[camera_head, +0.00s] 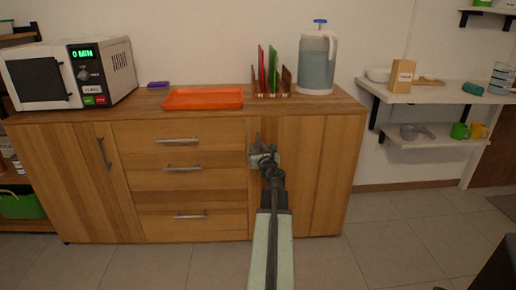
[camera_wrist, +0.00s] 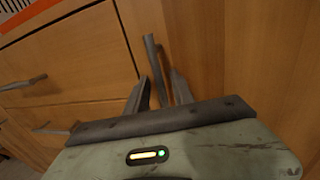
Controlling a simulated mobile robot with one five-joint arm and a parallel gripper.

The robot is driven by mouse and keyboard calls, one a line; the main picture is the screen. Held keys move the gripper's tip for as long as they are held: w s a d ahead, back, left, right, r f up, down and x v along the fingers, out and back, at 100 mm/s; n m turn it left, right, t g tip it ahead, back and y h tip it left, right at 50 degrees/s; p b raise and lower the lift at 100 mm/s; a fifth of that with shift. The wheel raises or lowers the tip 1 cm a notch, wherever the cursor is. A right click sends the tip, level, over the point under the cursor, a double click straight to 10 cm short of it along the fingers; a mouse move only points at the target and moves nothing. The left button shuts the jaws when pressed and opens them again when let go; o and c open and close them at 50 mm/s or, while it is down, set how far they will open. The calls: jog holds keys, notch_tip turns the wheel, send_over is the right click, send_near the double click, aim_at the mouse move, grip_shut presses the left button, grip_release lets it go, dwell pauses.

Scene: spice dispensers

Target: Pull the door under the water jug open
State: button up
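The wooden door (camera_head: 313,190) under the clear water jug (camera_head: 316,65) is at the right end of the cabinet and looks shut, flush with the front. Its grey vertical bar handle (camera_wrist: 153,55) shows in the wrist view; in the head view my gripper largely hides it. My gripper (camera_head: 257,146) is at the door's left edge, at handle height. In the wrist view my gripper (camera_wrist: 158,80) has its two fingers apart, with the handle's lower part between them. The handle lies closer to the right finger; I cannot tell whether they touch.
Three drawers with bar handles (camera_head: 178,140) are left of the door, and another door (camera_head: 85,180) is at the far left. An orange tray (camera_head: 203,107), a microwave (camera_head: 70,75) and a rack stand on top. Wall shelves (camera_head: 430,95) are at right. The tiled floor (camera_head: 385,230) right of the cabinet is clear.

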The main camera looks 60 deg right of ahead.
grip_shut()
jog(key=shift+w, duration=0.1)
dwell(1.0)
